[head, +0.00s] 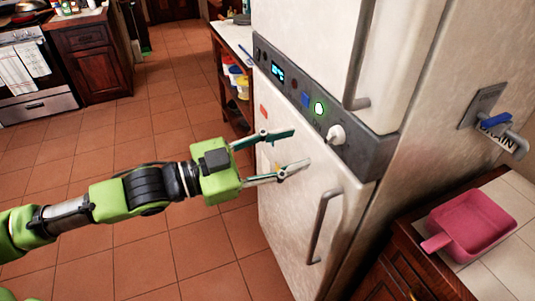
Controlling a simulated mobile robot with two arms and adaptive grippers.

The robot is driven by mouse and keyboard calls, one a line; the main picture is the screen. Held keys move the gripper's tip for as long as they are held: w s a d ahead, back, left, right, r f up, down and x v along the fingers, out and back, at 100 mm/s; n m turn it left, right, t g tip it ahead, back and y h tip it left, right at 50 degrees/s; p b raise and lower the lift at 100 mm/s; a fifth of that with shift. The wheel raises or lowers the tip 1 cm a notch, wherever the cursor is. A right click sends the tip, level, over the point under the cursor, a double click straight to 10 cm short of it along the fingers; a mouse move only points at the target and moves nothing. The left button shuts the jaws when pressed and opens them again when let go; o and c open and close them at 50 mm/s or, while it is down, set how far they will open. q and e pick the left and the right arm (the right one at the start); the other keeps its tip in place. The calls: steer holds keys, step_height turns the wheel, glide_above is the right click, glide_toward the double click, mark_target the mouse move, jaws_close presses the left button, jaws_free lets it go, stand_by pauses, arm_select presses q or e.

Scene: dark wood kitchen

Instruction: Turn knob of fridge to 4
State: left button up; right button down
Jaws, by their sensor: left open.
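The white fridge (290,199) stands right of centre with a dark control panel (357,158) between its upper and lower doors. The white knob (336,134) sticks out near the panel's right end. Its number marks are too small to read. To its left are a lit green button (319,108), a blue button and a small blue display (278,73). My left gripper (301,147) is open and empty, its fingers spread toward the panel. It is left of and slightly below the knob in the picture, apart from it. My right gripper is not in view.
A vertical handle (322,224) is on the lower door and another (361,55) on the upper door. A pink pan (470,226) lies on the tiled counter at right. The tiled floor at left is clear.

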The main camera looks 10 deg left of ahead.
arm_select(q)
steer(key=shift+v, duration=2.2)
